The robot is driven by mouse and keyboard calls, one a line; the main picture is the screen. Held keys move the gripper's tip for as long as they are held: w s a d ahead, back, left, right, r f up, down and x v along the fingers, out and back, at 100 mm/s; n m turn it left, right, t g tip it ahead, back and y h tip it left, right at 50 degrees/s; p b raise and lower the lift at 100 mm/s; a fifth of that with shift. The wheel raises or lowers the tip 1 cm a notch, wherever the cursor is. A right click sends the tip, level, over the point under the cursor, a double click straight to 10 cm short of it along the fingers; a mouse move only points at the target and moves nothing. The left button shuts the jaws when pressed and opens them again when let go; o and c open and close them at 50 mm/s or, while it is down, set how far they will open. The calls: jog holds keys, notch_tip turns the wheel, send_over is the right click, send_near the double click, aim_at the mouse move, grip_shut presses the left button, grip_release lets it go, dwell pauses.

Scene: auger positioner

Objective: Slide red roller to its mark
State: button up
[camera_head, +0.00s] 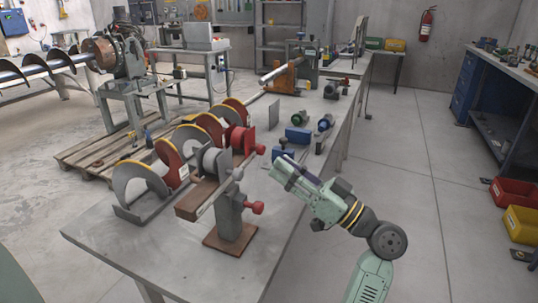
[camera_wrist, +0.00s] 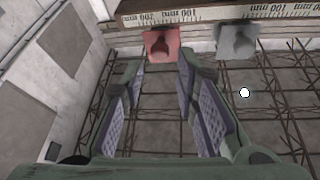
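The red roller (camera_head: 240,138) sits on the long rail (camera_head: 208,197) beside the auger, with a grey roller (camera_head: 215,160) nearer the camera. A red knob (camera_head: 257,149) sticks out towards my gripper. My gripper (camera_head: 283,170) is open and empty, right of the rail and apart from it. In the wrist view, a red part (camera_wrist: 162,44) lies beyond the gap between my fingertips (camera_wrist: 160,68), and a grey part (camera_wrist: 237,41) is to its right. A scale (camera_wrist: 205,15) in mm runs above both. I cannot make out the mark.
The auger (camera_head: 190,145), with red and grey flights, lies along the rail's left side. A grey post (camera_head: 229,215) with another red knob (camera_head: 254,207) supports the near end. Blue blocks (camera_head: 297,135) and small parts stand on the table behind my gripper. The near tabletop (camera_head: 150,235) is clear.

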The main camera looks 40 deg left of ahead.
jog(key=shift+v, duration=2.4)
